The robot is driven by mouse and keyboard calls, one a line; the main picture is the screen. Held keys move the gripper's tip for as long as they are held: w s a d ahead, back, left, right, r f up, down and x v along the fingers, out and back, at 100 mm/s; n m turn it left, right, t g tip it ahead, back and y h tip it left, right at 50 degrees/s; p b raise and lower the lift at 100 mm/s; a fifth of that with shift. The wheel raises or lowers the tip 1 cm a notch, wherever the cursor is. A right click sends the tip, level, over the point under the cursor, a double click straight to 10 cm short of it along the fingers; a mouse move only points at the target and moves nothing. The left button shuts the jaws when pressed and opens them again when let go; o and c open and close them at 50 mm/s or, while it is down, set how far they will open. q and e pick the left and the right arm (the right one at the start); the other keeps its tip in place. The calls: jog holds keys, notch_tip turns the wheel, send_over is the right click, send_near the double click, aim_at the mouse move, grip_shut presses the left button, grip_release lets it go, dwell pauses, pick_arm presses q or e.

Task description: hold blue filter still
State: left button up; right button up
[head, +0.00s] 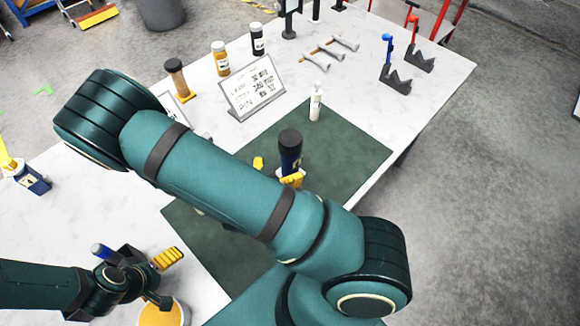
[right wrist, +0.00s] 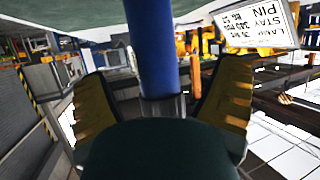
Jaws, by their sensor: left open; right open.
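The blue filter (head: 290,162) stands upright on the dark green mat (head: 345,150). It has a blue body, a pale ring and a dark cap. My right gripper (head: 277,170) is around its body with yellow fingers open. The right arm hides much of this in the head view. In the upside-down right wrist view, the filter's blue body (right wrist: 153,50) is between the open fingers (right wrist: 165,100), with visible gaps on both sides. My left gripper (head: 170,277) is open at the lower left, well away from the filter.
A round orange-filled container (head: 160,314) is close below the left gripper. A white bottle (head: 315,103) stands at the mat's far edge. A sign (head: 252,88), bottles and tools (head: 330,52) stand behind.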

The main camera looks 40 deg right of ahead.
aim_at(291, 137)
pick_arm(q)
jog(key=shift+r, duration=0.25)
pick_arm(e)
jog(key=shift+s+x, duration=0.15)
jog(key=shift+x, duration=1.45)
jog(key=shift+s+x, duration=0.15)
jog(key=shift+x, duration=1.4)
jog(key=shift+d, duration=0.15)
jog(key=c, duration=1.4)
pick_arm(q)
jog(key=shift+r+p, duration=0.7)
jog(key=shift+p, duration=0.15)
pick_arm(e)
jog(key=shift+r, duration=5)
jog(key=o, duration=0.7)
jog(key=c, duration=0.7)
